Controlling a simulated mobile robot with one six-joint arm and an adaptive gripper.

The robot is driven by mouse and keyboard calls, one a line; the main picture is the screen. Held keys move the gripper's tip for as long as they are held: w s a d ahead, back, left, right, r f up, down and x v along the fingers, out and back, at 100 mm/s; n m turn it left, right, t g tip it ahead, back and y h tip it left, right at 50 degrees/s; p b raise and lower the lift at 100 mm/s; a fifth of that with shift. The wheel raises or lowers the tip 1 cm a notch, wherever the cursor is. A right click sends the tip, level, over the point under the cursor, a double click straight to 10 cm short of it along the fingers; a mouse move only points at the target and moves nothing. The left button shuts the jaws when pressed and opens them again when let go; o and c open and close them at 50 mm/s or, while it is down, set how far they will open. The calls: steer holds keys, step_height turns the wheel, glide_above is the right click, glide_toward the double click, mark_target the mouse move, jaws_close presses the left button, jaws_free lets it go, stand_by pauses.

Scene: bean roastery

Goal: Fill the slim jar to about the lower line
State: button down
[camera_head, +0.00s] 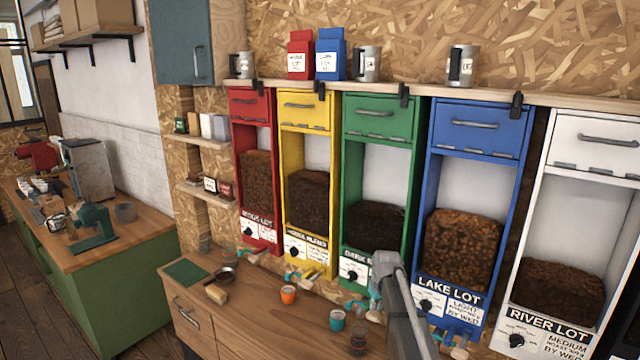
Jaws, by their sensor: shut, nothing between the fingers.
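Five bean dispensers stand behind the counter: red (256,180), yellow (307,187), green (378,125), blue (478,140) and white (590,150). Each shows brown beans behind its front and a dark knob below. My grey arm rises in front of the green and blue dispensers; my gripper cannot be made out.
A dark scoop-like pan (222,275), a small wooden block (216,294) and a green mat (186,273) lie left. Metal mugs, including one at right (462,66), stand above the dispensers.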

steer(key=shift+r+p, duration=1.3)
steer(key=shift+r, duration=0.3)
steer(key=s+f+m+g+b, duration=0.1)
steer(key=s+f+m+b, duration=0.1)
steer(key=s+f+b, duration=0.8)
steer(key=s+f+m+g+b, duration=0.1)
steer(key=s+f+m+b, duration=0.1)
steer(key=s+f+b, duration=0.9)
steer(key=s, duration=0.8)
steer(key=shift+a+f+m+h, duration=0.15)
steer(key=shift+f+m+h, duration=0.2)
steer(key=shift+m+h, duration=0.05)
